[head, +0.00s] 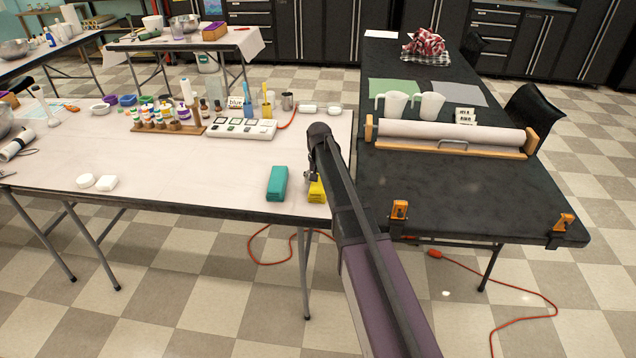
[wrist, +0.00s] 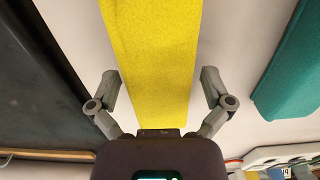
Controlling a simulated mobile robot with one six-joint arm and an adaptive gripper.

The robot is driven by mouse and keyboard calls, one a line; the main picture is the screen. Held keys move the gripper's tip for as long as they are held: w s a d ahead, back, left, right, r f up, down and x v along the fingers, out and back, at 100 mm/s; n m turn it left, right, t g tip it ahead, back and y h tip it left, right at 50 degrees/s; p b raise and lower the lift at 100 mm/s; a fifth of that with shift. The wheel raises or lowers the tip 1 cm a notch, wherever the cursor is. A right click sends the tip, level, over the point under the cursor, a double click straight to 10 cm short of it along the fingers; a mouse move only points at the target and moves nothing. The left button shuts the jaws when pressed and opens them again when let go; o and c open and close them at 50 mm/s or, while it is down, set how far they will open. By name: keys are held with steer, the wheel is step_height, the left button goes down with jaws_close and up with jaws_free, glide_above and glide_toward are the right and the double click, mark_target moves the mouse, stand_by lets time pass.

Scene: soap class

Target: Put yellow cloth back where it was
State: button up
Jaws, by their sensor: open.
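The yellow cloth (wrist: 155,60) is a folded strip lying on the white-topped table. In the head view the yellow cloth (head: 317,190) is mostly hidden behind my arm, near the table's front right corner. My gripper (wrist: 160,82) is open, with one finger on each side of the cloth and gaps showing between fingers and cloth. In the head view my gripper (head: 312,178) is small and partly hidden by my arm. I cannot tell whether the fingers touch the tabletop.
A teal cloth (head: 277,183) lies just left of the yellow one; it also shows in the wrist view (wrist: 295,65). The black table (head: 450,195) adjoins at right, with a paper roll (head: 450,134) and orange clamps (head: 399,210). White table (head: 190,165) is clear at its middle.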

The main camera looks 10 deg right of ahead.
steer(key=shift+r, duration=0.2)
step_height(320, 180, up, 12)
steer(key=p, duration=1.2)
stand_by(0.7)
steer(key=s+n, duration=0.3)
steer(key=s, duration=2.6)
steer(key=shift+n, duration=0.3)
